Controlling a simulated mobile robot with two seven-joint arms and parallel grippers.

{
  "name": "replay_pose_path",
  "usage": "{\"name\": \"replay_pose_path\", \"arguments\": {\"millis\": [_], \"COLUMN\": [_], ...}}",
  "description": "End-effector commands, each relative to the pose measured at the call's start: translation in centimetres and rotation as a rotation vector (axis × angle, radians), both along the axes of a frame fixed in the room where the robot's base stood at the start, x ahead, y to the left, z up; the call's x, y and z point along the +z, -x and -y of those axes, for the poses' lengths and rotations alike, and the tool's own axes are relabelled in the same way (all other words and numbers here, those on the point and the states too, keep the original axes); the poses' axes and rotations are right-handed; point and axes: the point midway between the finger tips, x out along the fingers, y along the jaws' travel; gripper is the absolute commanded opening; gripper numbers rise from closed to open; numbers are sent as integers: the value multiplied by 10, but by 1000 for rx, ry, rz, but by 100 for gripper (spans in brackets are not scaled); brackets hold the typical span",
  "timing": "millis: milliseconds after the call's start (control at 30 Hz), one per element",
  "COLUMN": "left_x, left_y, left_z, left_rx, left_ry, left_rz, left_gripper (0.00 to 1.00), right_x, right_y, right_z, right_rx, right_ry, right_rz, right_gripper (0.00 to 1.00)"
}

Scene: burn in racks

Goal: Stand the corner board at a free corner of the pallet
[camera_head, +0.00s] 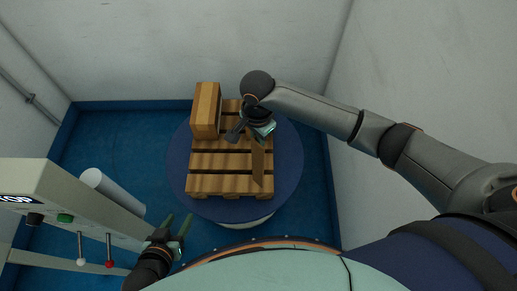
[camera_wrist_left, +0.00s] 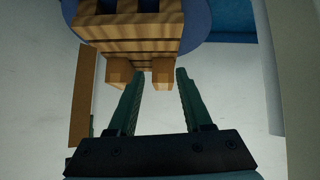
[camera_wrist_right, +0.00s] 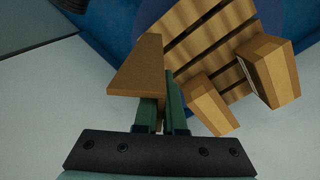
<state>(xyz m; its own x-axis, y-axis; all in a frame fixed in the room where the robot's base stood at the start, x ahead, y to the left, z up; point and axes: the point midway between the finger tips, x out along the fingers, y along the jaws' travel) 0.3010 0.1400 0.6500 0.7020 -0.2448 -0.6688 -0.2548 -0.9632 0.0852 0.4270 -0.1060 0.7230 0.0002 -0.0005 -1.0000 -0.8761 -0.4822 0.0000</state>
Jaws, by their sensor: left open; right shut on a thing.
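The corner board (camera_head: 258,166) is a tall, narrow brown board, upright or nearly so, over the right side of the pallet (camera_head: 225,184). My right gripper (camera_head: 260,128) is shut on it; the board also shows at the fingers in the right wrist view (camera_wrist_right: 138,72) and at the left of the left wrist view (camera_wrist_left: 80,100). I cannot tell whether its lower end touches the pallet. The slatted wooden pallet also shows in both wrist views. My left gripper (camera_head: 176,224) is open and empty, in front of the pallet's left side; its fingers (camera_wrist_left: 158,90) are apart.
A light-brown carton (camera_head: 206,112) stands at the pallet's back left. The right wrist view shows a smaller wooden block (camera_wrist_right: 210,106) beside the carton. The pallet rests on a round blue turntable (camera_head: 286,175). A control panel (camera_head: 65,190) is at the left; white walls enclose the place.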

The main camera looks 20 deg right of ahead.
Motion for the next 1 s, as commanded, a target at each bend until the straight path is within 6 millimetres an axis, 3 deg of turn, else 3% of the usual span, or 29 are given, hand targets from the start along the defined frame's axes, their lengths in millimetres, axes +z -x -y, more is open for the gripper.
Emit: {"name": "replay_pose_path", "arguments": {"millis": [267,467,833,867,1000], "left_x": [-6,-8,-3,-3,-4], "left_y": [0,-3,-7,-7,-7], "left_z": [3,5,7,7,7], "left_rx": [-9,-14,-18,-18,-17], "left_ry": [3,4,5,6,6], "left_rz": [-4,2,7,8,10], "left_gripper": [50,50,50,50,50], "right_x": [-19,-46,-49,-50,-50], "right_y": [-13,-12,-12,-12,-12], "right_z": [7,7,6,6,6], "right_rx": [1,3,2,2,2], "right_ry": [1,1,0,0,0], "right_rz": [0,0,0,-1,0], "right_gripper": [0,0,0,8,24]}}
